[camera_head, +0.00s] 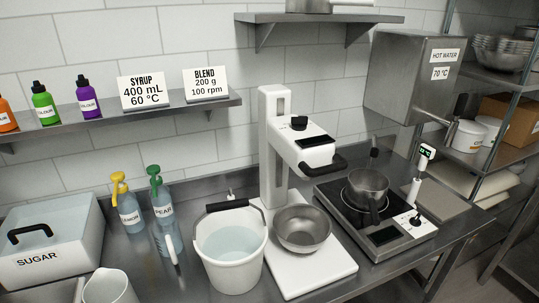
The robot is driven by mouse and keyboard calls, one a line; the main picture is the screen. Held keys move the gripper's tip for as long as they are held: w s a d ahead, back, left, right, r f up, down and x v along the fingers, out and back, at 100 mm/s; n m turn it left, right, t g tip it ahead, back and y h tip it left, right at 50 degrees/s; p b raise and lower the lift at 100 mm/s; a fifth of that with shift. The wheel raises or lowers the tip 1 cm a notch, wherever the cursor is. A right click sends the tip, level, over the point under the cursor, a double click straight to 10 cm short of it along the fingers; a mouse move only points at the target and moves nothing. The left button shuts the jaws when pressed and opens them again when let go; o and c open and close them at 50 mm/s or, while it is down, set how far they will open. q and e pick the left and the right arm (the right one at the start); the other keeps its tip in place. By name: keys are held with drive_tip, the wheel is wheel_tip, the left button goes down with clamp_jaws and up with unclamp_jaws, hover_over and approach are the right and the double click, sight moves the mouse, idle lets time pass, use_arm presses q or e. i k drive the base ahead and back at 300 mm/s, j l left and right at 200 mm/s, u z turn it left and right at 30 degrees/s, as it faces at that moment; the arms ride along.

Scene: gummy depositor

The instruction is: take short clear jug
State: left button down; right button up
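A pale, greyish jug (110,289) stands at the bottom left edge of the picture, cut off by the frame, so its full height and base are hidden. A narrow, bluish see-through vessel with a pale upright handle (168,240) stands in front of the pear bottle, left of the white bucket. I cannot tell for certain which of these two is the short clear jug. Neither of my grippers shows in the head view.
A white bucket (213,273) of clear liquid stands beside a white mixer (272,160) with a steel bowl (302,230). A sugar bin (70,262) and lemon (129,216) and pear (162,206) bottles are left. A pot (368,186) sits on a hot plate (385,236).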

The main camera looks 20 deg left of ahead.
sight(166, 231)
drive_tip(key=j+u, duration=0.1)
drive_tip(key=u, duration=1.2)
drive_tip(key=j+u, duration=0.1)
